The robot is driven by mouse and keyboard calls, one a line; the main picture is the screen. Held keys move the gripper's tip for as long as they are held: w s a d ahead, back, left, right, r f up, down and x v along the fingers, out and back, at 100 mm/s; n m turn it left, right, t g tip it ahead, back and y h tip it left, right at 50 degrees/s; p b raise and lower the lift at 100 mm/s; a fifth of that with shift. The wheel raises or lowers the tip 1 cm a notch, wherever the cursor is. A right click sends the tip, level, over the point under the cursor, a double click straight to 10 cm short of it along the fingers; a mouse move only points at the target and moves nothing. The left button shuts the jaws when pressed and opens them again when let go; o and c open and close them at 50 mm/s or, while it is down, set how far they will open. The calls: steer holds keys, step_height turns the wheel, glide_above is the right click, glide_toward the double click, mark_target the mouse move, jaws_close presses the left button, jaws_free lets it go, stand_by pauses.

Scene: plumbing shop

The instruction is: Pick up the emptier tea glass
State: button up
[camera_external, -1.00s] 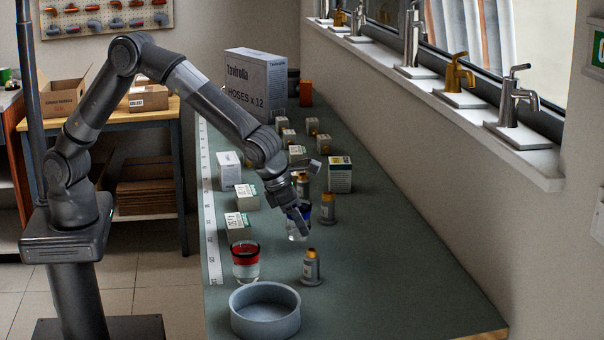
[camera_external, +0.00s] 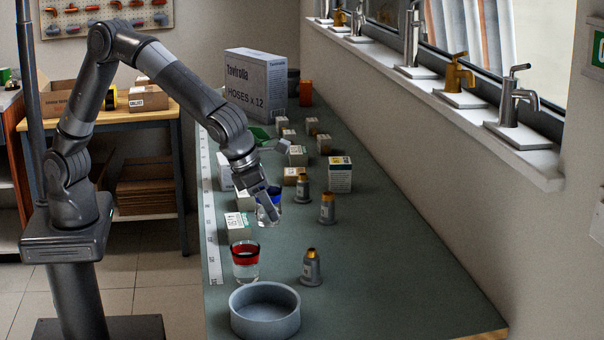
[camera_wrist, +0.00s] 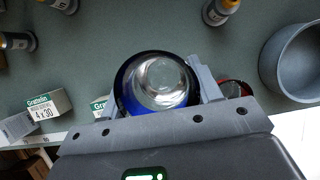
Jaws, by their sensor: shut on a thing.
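A clear tea glass with a blue band (camera_external: 274,213) is in my gripper (camera_external: 266,196) over the left side of the counter. In the wrist view the blue-banded glass (camera_wrist: 160,82) is seen from above between the two fingers of my gripper (camera_wrist: 157,92), which press on its sides. Whether its base is clear of the counter is hard to tell. A second glass with a red band (camera_external: 245,262) stands upright nearer the camera; part of it shows beside the right finger in the wrist view (camera_wrist: 237,88). The exact fill levels are not clear.
A grey round bowl (camera_external: 265,318) stands at the near end. Several small grey fittings with yellow tops, such as one at the front (camera_external: 311,268), and small boxes (camera_external: 237,225) stand around. A large hose box (camera_external: 256,82) is at the back. The counter's right front is clear.

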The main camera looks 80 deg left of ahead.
steer(key=shift+s+d+r, duration=0.3)
steer(key=shift+s+r, duration=0.05)
steer(key=shift+s, duration=0.15)
steer(key=shift+s+d+r, duration=0.3)
steer(key=shift+s+r, duration=0.05)
steer(key=shift+s, duration=0.1)
